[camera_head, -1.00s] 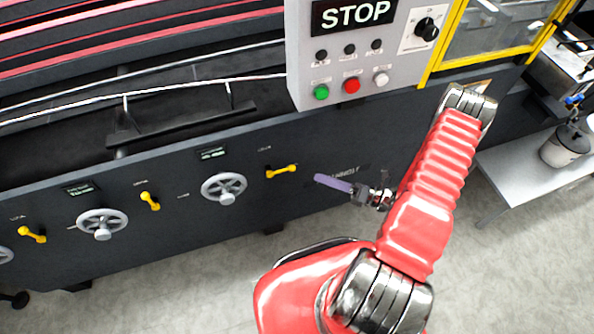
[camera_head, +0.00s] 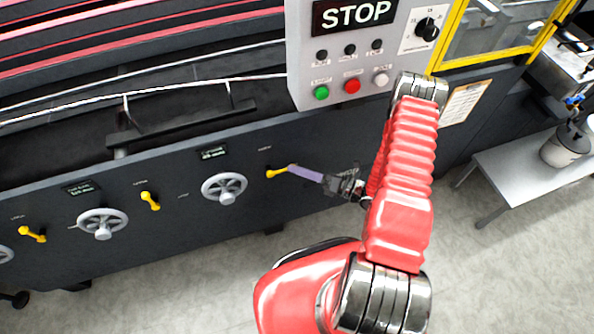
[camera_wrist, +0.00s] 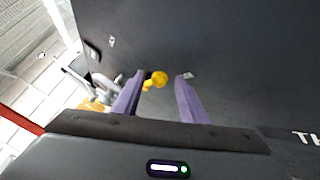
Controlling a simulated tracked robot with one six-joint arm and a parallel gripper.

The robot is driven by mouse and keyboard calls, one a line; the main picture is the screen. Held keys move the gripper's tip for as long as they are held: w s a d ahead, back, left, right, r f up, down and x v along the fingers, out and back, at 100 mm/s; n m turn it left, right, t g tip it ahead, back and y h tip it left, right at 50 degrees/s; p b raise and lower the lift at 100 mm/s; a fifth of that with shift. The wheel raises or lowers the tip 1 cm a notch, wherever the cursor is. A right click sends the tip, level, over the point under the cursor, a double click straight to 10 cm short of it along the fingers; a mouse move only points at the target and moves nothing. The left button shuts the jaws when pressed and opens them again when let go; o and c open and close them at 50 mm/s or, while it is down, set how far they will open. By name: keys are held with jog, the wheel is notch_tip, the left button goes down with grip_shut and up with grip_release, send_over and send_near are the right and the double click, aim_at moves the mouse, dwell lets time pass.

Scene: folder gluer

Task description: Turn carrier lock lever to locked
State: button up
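A short yellow lever (camera_head: 276,172) sits on the dark machine front, right of the nearest handwheel, its arm pointing right and slightly up. Its label is too small to read. My gripper (camera_head: 291,168) reaches it from the right, with its purple fingers at the lever's free end. In the wrist view, my gripper (camera_wrist: 160,76) is open, its two fingers apart. The lever's round yellow end (camera_wrist: 158,78) shows between the fingertips, closer to the left finger. I cannot tell whether either finger touches it.
A grey handwheel (camera_head: 224,188) stands left of the lever. Farther left are another yellow lever (camera_head: 149,201) and another handwheel (camera_head: 102,223). A control box (camera_head: 345,60) with a STOP sign and buttons juts out above. A grey side table (camera_head: 520,165) stands at right.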

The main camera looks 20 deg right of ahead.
jog(key=shift+c, duration=0.5)
grip_shut()
jog(key=shift+a, duration=0.1)
dwell(0.3)
